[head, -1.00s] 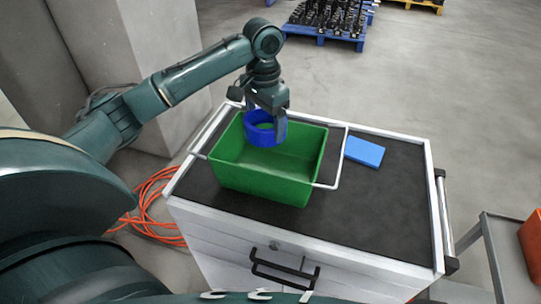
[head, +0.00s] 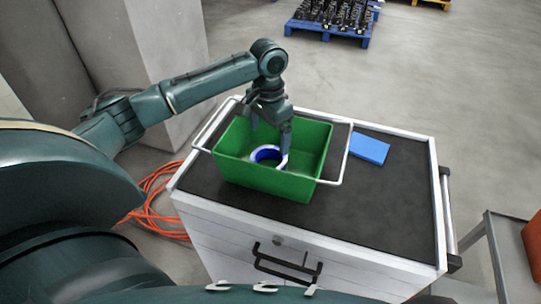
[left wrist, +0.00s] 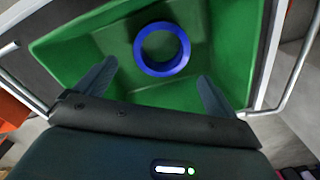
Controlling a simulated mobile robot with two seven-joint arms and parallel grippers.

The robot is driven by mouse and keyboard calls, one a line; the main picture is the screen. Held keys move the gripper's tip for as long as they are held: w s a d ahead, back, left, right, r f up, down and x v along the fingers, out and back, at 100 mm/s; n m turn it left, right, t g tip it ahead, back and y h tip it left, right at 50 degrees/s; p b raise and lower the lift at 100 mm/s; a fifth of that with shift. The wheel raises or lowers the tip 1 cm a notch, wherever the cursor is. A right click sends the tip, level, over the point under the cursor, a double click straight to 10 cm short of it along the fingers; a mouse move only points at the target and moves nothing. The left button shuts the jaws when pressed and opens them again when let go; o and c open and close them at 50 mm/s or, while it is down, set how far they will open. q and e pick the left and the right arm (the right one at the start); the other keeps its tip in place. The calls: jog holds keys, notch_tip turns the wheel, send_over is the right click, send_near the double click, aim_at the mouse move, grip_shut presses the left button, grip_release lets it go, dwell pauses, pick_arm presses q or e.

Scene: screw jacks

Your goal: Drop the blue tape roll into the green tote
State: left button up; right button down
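The green tote (head: 245,172) stands on the black top of a white cabinet, with white wire handles swung out at its two ends. The blue tape roll (head: 266,154) is inside the tote, partly behind a finger of my left gripper in the head view. In the left wrist view the blue tape roll (left wrist: 162,71) lies flat on the floor of the green tote (left wrist: 219,82). My left gripper (head: 271,138) is over the tote, its fingers wide apart and empty; in the left wrist view its fingers (left wrist: 152,88) are clear of the roll. My right gripper does not show.
A blue block (head: 368,149) lies on the black cabinet top (head: 375,205) right of the tote. The front right of that top is bare. A grey cart (head: 500,250) with an orange bin stands at the right. Orange cable (head: 150,200) lies on the floor at left.

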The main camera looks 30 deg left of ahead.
pick_arm(q)
jog(key=shift+o, duration=0.4)
notch_tip(320, 180, up, 13)
dwell(0.5)
